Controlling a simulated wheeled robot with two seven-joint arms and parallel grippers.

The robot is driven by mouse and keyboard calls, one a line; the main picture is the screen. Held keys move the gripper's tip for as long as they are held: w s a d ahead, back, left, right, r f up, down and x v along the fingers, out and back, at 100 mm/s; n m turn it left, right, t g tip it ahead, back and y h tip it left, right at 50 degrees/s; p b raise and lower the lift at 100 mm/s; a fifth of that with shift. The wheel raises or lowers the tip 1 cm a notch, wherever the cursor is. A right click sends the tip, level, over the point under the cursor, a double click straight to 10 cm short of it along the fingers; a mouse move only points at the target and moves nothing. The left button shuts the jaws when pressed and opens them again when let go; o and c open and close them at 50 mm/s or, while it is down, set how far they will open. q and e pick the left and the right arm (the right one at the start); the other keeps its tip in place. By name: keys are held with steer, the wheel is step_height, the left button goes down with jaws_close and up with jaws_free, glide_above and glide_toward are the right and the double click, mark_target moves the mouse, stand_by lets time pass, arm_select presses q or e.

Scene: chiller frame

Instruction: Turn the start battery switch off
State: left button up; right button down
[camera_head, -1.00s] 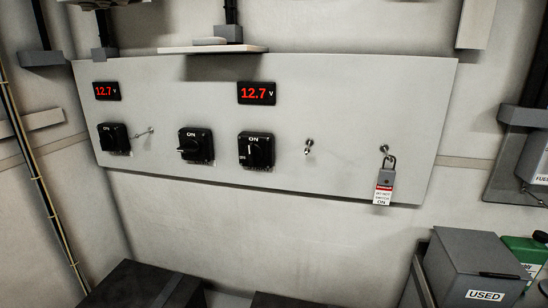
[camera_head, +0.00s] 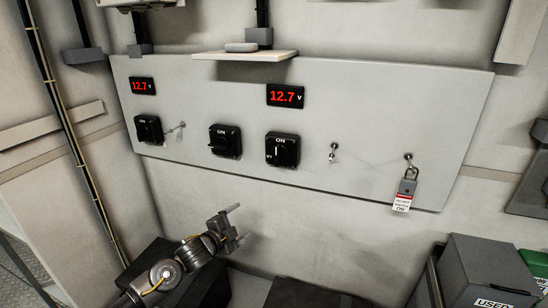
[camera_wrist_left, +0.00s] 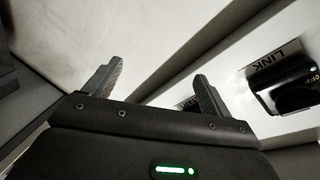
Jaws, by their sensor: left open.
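Three black rotary switches sit on the grey wall panel (camera_head: 360,115) in the head view: a left one (camera_head: 148,129), a middle one (camera_head: 225,141) and a right one (camera_head: 282,150). Each has an "ON" mark. The right knob's light mark stands upright; the middle knob looks turned sideways. I cannot read which one is the start battery switch. My left gripper (camera_head: 232,226) is open and empty, below the panel and apart from the switches. In the left wrist view its fingers are spread, with a black switch under a "LINK" label (camera_wrist_left: 275,55) to the right. My right gripper is not in view.
Two red displays read 12.7 V, one left (camera_head: 142,86) and one right (camera_head: 286,96). A small shelf (camera_head: 245,55) juts out above the panel. A padlock with a tag (camera_head: 404,190) hangs at right. Dark boxes stand below; a grey "USED" bin (camera_head: 490,265) is lower right.

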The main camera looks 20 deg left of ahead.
mark_target(278, 155)
arm_select(q)
steer(key=s+d+r+m+t+h+p, duration=0.1)
steer(key=s+d+r+m+h, duration=0.15)
steer(key=r, duration=0.75)
steer(key=s+d+r+m+t+h+p, duration=0.1)
steer(key=d+r+m+h, duration=0.2)
steer(key=r, duration=0.8)
steer(key=w+d+y+p, duration=0.1)
steer(key=w+d+p, duration=0.2)
steer(key=w, duration=0.7)
steer(key=shift+w+d+r, duration=0.2)
steer(key=shift+d, duration=0.45)
steer(key=shift+m, duration=0.25)
steer(key=shift+c, duration=0.4)
steer(key=c, duration=0.9)
